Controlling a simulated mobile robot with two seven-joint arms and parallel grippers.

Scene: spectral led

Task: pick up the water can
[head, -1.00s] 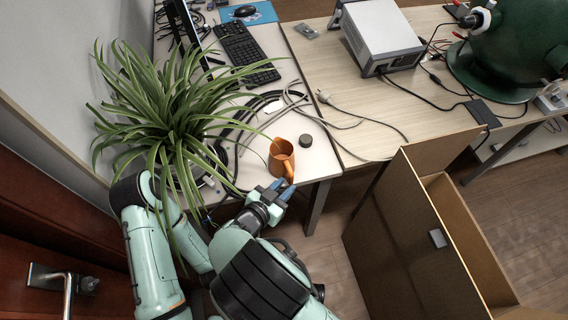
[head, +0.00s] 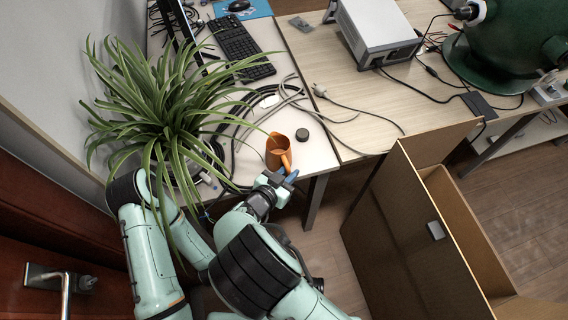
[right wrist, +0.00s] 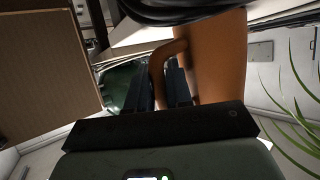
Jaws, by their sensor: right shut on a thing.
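The water can (head: 279,151) is an orange vessel with a side handle. In the head view it stands upright near the front corner of the light desk (head: 318,158). My right gripper (head: 280,178) is at its near side, with the dark blue fingers shut on the handle. In the right wrist view, the can's orange body (right wrist: 222,55) rises beside the fingers, and its handle (right wrist: 158,75) runs down between them (right wrist: 160,88). The fingers partly hide the handle. No gap under the can shows. My left gripper does not show.
A spiky potted plant (head: 160,110) overhangs the desk at left, close to my arm. A small black round lid (head: 302,134) and loose cables (head: 290,95) lie near the can. An open cardboard box (head: 400,225) stands at right, below the desk.

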